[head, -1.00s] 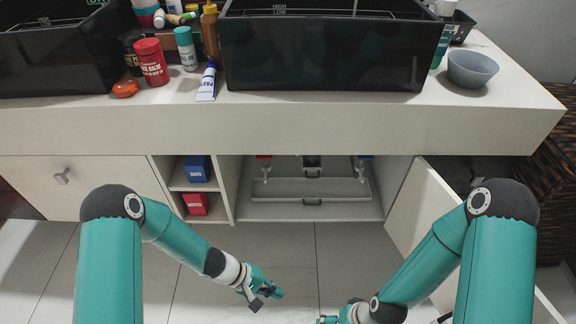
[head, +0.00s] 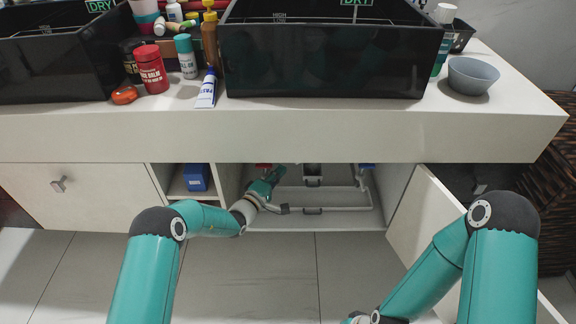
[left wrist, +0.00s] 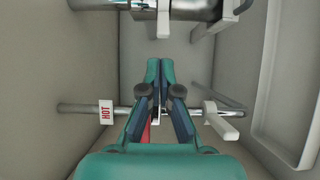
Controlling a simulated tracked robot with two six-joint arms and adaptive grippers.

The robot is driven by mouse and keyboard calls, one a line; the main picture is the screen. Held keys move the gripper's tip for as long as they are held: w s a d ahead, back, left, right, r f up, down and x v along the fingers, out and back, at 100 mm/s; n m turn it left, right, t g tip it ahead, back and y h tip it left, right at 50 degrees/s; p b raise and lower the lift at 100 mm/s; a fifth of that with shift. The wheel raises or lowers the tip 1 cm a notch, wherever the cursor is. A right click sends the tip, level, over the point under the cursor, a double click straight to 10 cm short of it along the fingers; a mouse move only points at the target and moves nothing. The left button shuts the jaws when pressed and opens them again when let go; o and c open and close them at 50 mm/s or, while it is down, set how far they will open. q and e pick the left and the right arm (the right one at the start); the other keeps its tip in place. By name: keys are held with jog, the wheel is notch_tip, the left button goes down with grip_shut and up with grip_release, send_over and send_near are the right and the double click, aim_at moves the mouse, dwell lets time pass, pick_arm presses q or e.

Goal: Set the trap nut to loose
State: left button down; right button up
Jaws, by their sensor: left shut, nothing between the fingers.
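My left gripper (head: 273,176) reaches into the open cabinet under the right-hand sink, near a red valve handle (head: 263,166). In the left wrist view its fingers (left wrist: 160,66) are shut with nothing between them. Ahead of them, at the top, is a shiny grey pipe (left wrist: 110,4) with white tabs (left wrist: 163,20), apart from the fingertips. I cannot tell which part is the trap nut. Behind the fingers runs a thin pipe with a HOT label (left wrist: 106,112), a white handle (left wrist: 222,127) and a partly hidden red handle (left wrist: 146,132).
An open cabinet door (head: 425,210) stands at the right. A shelf with a blue box (head: 196,177) is left of the opening. A blue valve handle (head: 366,166) is at the cabinet's right. The countertop (head: 300,130) overhangs above. Cabinet walls are close on both sides.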

pick_arm(q)
jog(key=shift+b+x, duration=0.95)
jog(key=shift+x, duration=1.8)
pick_arm(e)
jog(key=shift+f, duration=1.25)
pick_arm(q)
jog(key=shift+d, duration=0.1)
jog(key=shift+s+d, duration=0.6)
jog(key=shift+s, duration=0.25)
pick_arm(e)
jog(key=shift+s+r, duration=0.25)
jog(key=shift+s, duration=0.2)
